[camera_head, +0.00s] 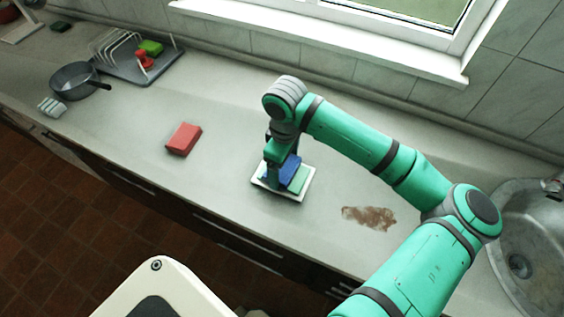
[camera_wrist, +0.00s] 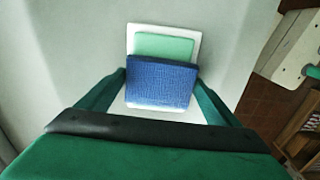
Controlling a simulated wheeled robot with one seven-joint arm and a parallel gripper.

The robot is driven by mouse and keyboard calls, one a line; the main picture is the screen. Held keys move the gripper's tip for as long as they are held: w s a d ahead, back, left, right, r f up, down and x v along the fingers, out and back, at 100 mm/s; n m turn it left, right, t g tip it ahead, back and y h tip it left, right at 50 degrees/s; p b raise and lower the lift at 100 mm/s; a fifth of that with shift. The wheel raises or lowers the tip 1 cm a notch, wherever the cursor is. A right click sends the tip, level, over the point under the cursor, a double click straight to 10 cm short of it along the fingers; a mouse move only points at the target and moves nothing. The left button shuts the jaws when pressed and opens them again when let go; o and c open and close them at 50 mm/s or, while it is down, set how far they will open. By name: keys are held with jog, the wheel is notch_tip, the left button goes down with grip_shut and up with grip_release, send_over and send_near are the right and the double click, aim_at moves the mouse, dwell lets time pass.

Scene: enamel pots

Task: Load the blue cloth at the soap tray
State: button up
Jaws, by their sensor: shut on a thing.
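The blue cloth (camera_head: 290,171) is a folded block between the fingers of my gripper (camera_head: 281,172). It also shows in the wrist view (camera_wrist: 160,83), with a green finger against each side, so my gripper is shut on it. The soap tray (camera_head: 270,187) is a white square directly under the cloth; its rim shows in the wrist view (camera_wrist: 193,34). A pale green soap block (camera_wrist: 165,45) lies on the tray, partly covered by the cloth. I cannot tell whether the cloth touches the tray or soap.
A brown stain (camera_head: 369,217) lies on the counter right of the tray, before the metal sink (camera_head: 520,235). A red block (camera_head: 183,139) lies to the left. A dark pan (camera_head: 75,80) and a dish rack (camera_head: 128,55) stand farther left. The counter around the tray is clear.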

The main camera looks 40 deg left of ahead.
jog(key=shift+s+a, duration=0.2)
jog(key=shift+a, duration=0.05)
jog(key=shift+w+d+f, duration=0.1)
jog(key=shift+d, duration=0.3)
jog(key=shift+a, duration=0.2)
